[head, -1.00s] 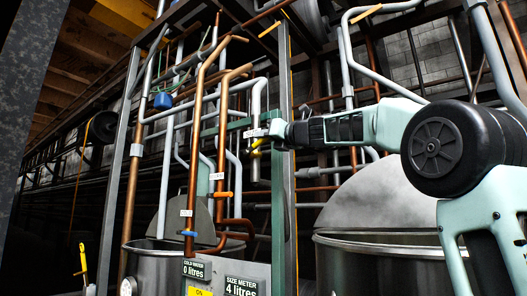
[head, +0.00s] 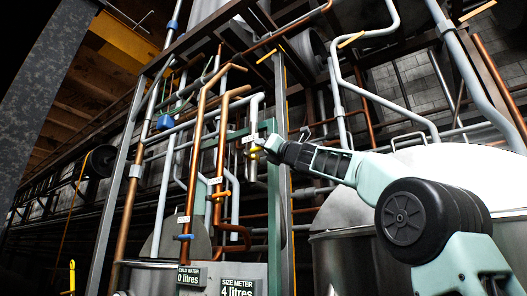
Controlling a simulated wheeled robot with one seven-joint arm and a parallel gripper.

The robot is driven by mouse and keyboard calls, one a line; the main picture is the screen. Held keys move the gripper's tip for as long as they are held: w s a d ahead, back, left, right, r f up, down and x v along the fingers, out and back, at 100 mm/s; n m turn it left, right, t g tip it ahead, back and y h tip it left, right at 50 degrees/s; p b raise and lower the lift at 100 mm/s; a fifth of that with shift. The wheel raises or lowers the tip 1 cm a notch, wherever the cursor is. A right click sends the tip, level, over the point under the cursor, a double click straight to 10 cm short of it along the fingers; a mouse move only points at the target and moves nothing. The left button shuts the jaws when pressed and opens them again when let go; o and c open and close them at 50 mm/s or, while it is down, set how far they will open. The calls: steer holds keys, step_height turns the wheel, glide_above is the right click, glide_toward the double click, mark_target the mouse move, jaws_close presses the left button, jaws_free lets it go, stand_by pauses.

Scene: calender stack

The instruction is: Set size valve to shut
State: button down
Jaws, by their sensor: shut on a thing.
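The size valve appears to be the yellow-handled valve (head: 255,149) on a grey vertical pipe, just below a small white label too small to read. My gripper (head: 268,150) reaches it from the right, with its jaws shut at the yellow handle. The jaws partly cover the handle, so I cannot tell its exact angle. The size meter panel (head: 238,288) reads 4 litres at the bottom of the picture. The cold water panel (head: 190,277) beside it reads 0 litres.
An orange lever (head: 221,194) and a blue lever (head: 184,237) sit on copper pipes left of the valve. A green upright (head: 274,210) stands close below my gripper. A large metal vat (head: 345,255) fills the right behind my arm.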

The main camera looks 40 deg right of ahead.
steer(key=shift+f, duration=0.1)
stand_by(0.3)
steer(key=c, duration=1.4)
jaws_free()
steer(key=shift+s, duration=0.1)
steer(key=b+v, duration=0.9)
steer(key=v, duration=0.8)
steer(key=shift+s+f+b, duration=0.1)
steer(key=shift+b, duration=0.3)
